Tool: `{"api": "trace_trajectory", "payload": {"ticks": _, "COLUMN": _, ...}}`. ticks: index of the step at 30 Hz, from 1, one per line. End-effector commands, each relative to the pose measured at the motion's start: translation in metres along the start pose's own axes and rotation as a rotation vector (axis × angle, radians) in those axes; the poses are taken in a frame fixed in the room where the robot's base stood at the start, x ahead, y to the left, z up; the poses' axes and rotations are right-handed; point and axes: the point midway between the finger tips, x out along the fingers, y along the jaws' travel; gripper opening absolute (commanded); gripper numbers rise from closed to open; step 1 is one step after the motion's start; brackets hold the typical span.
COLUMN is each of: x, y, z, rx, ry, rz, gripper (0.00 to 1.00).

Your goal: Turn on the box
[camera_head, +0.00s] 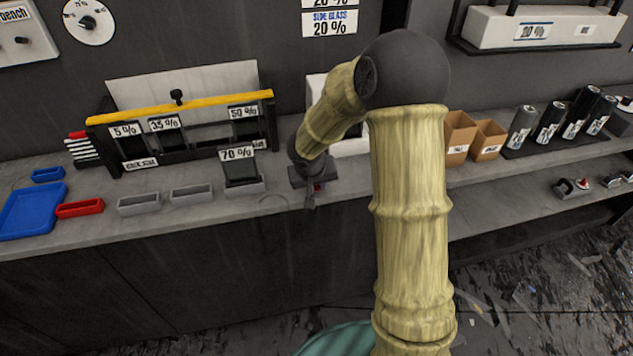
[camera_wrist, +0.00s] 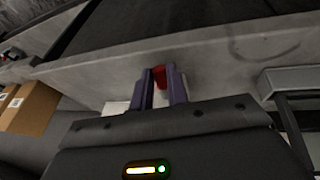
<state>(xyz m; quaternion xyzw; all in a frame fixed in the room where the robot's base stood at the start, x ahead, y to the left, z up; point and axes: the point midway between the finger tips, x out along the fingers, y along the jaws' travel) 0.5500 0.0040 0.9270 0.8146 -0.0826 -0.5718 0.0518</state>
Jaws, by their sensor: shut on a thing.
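My gripper (camera_head: 312,192) is low at the front of the grey counter, below my bent arm. In the wrist view its two dark purple fingers (camera_wrist: 161,88) are closed around a small red piece (camera_wrist: 160,76), which lies between them. The red piece also shows as a small spot by the gripper in the head view (camera_head: 318,187). A white box (camera_head: 352,147) stands on the counter behind my arm, mostly hidden by it. I cannot tell whether the red piece belongs to this box.
A rack with a yellow bar (camera_head: 180,106) and percent labels stands to the left. A blue tray (camera_head: 32,212), a red tray (camera_head: 80,208) and grey trays (camera_head: 191,194) lie near the front edge. Cardboard boxes (camera_head: 458,138) and dark rolls (camera_head: 549,122) stand at the right.

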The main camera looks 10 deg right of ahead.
Motion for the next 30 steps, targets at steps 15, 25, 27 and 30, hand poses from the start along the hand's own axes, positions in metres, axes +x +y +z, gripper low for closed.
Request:
{"api": "trace_trajectory", "payload": {"ticks": 15, "x": -0.014, "y": 0.002, "z": -0.008, "rx": -0.037, "ry": -0.193, "rz": 0.001, "gripper": 0.00}}
{"api": "trace_trajectory", "payload": {"ticks": 25, "x": -0.018, "y": 0.002, "z": -0.012, "rx": -0.067, "ry": -0.346, "rz": 0.003, "gripper": 0.00}}
{"api": "trace_trajectory", "payload": {"ticks": 27, "x": -0.018, "y": 0.002, "z": -0.014, "rx": -0.074, "ry": -0.381, "rz": 0.003, "gripper": 0.00}}
{"api": "trace_trajectory", "payload": {"ticks": 30, "x": -0.019, "y": 0.002, "z": -0.015, "rx": -0.085, "ry": -0.434, "rz": 0.003, "gripper": 0.00}}
